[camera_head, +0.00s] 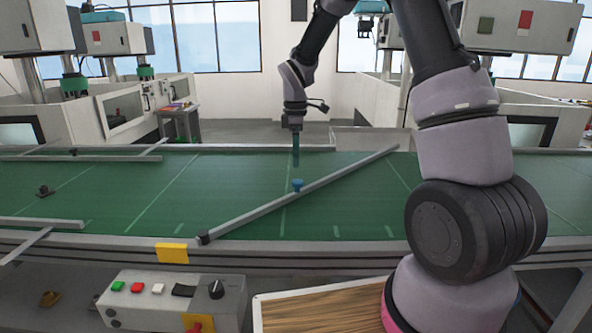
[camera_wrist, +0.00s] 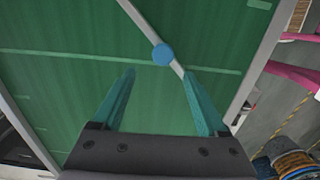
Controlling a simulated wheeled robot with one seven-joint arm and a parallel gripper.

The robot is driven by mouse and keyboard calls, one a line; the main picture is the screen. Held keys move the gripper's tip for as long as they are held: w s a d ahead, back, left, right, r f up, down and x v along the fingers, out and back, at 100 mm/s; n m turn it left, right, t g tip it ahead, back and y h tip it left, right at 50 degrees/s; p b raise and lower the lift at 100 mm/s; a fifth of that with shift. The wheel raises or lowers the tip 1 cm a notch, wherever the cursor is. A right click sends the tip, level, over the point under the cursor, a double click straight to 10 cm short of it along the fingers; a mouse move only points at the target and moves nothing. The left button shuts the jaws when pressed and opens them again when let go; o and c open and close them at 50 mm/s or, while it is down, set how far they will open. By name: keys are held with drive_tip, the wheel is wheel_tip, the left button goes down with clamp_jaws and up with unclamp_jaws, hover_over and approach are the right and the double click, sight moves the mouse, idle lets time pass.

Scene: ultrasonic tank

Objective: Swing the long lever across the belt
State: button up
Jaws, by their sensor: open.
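The long grey lever (camera_head: 345,173) lies slantwise over the green belt (camera_head: 130,205), from a dark pivot end (camera_head: 203,239) at the near edge to the far right. A blue knob (camera_head: 297,185) stands on it near mid-length. My gripper (camera_head: 296,162) points down above the belt, its teal fingers just above and beyond the knob in the head view. In the wrist view my gripper (camera_wrist: 160,78) is open and empty. There the knob (camera_wrist: 163,54) shows between the finger directions, just past the tips. I see no contact with it.
A control box (camera_head: 175,298) with buttons stands in front. The belt left of the lever is mostly clear. Grey rails edge the belt.

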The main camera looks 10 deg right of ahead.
drive_tip(key=shift+r, duration=1.7)
